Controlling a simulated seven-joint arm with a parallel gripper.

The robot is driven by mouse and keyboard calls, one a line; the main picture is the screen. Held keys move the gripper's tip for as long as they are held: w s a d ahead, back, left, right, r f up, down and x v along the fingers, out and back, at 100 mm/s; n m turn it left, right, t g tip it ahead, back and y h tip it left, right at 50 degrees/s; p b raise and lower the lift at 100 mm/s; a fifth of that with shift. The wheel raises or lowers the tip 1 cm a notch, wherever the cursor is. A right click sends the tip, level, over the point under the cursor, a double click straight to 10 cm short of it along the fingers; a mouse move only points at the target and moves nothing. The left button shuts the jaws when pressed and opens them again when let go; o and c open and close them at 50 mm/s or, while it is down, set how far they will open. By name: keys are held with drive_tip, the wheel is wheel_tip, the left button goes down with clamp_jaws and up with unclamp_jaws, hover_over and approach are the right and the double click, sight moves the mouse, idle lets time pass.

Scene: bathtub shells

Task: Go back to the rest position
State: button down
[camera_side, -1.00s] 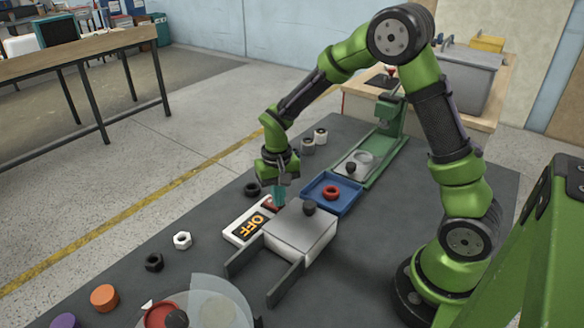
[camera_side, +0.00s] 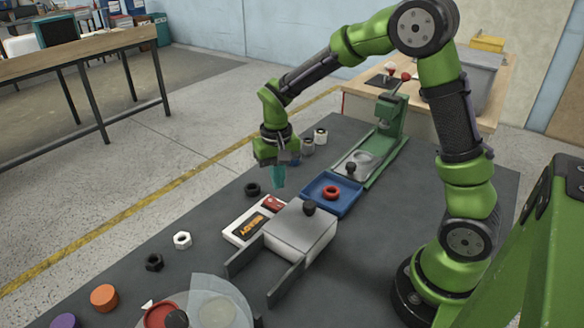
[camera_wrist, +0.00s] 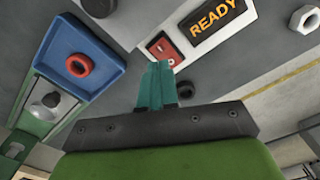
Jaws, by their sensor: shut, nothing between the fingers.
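My gripper (camera_side: 278,176) is shut and empty, its teal fingers pressed together. It hangs in the air above the dark table, behind the sign box and to the left of the blue tray in the side view. It also shows in the wrist view (camera_wrist: 157,85), fingers together. The sign box (camera_side: 250,226) has a white frame and reads READY; it also shows in the wrist view (camera_wrist: 215,18). A red switch panel (camera_side: 273,203) sits at its end.
A blue tray (camera_side: 347,206) holds a red ring (camera_side: 331,193). A grey-lidded box (camera_side: 300,226) with a black knob stands in front. A green press (camera_side: 390,120) stands behind. Nuts and rings, including a white nut (camera_side: 182,240), lie along the left edge.

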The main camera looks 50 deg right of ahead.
drive_tip(key=shift+r, duration=0.7)
drive_tip(key=shift+s+f, duration=0.1)
drive_tip(key=shift+f, duration=0.1)
drive_tip(key=s+a+r+n+t+y, duration=0.1)
drive_tip(key=s+a+r+t, duration=0.1)
drive_tip(key=s+r, duration=0.5)
drive_tip(key=s+a+r+n+t+y, duration=0.1)
drive_tip(key=s+a+r+t, duration=0.1)
drive_tip(key=s+r+t, duration=0.3)
drive_tip(key=shift+s+a+r, duration=0.15)
drive_tip(key=shift+s+r, duration=0.9)
drive_tip(key=shift+s, duration=1.1)
